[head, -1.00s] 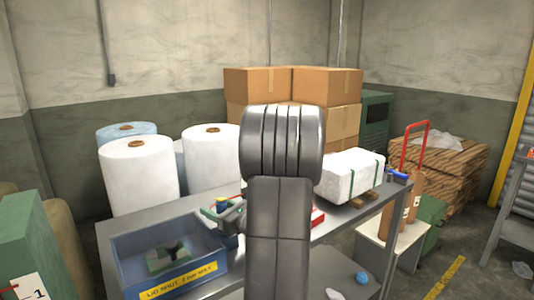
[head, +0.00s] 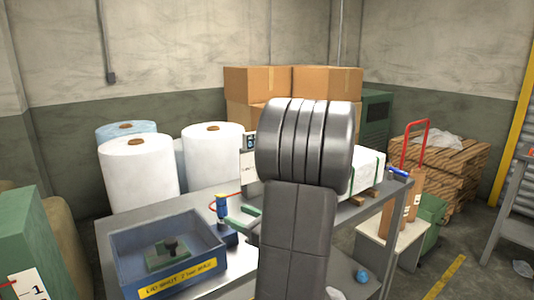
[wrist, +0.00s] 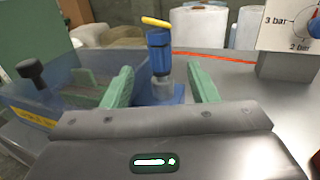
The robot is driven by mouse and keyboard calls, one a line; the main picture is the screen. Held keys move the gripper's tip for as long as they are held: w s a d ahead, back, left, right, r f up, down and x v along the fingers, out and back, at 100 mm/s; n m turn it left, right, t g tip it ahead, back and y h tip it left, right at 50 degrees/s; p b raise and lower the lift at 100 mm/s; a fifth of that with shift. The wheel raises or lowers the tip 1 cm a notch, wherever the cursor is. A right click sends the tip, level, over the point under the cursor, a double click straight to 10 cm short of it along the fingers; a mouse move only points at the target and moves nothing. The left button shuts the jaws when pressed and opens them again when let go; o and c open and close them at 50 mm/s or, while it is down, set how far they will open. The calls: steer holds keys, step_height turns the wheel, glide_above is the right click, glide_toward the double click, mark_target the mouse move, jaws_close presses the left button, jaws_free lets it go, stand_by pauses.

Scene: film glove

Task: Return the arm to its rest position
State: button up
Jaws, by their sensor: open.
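My arm stands in front of the bench in the head view, its big grey joint hiding part of the bench behind it. My gripper (head: 244,218) has green fingers and is partly hidden by my arm. In the wrist view its two fingers (wrist: 161,88) are apart with nothing gripped. A blue upright tool with a yellow top (head: 221,210) shows just left of the fingers in the head view. In the wrist view the tool (wrist: 160,55) appears beyond the gap between the fingers, apparently clear of them.
A blue bin (head: 128,278) with a yellow label stands at the bench's left, holding a green piece with a dark knob (head: 168,250). A white gauge panel (wrist: 290,25) stands at the right in the wrist view. White rolls (head: 212,155) and cartons (head: 325,82) stand behind the bench.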

mark_target(217, 206)
steer(key=v, duration=0.4)
steer(key=p+x, duration=0.1)
steer(key=x, duration=1.2)
step_height(217, 206, up, 8)
steer(key=p, duration=0.6)
steer(key=shift+f+p, duration=0.2)
steer(key=shift+p, duration=0.1)
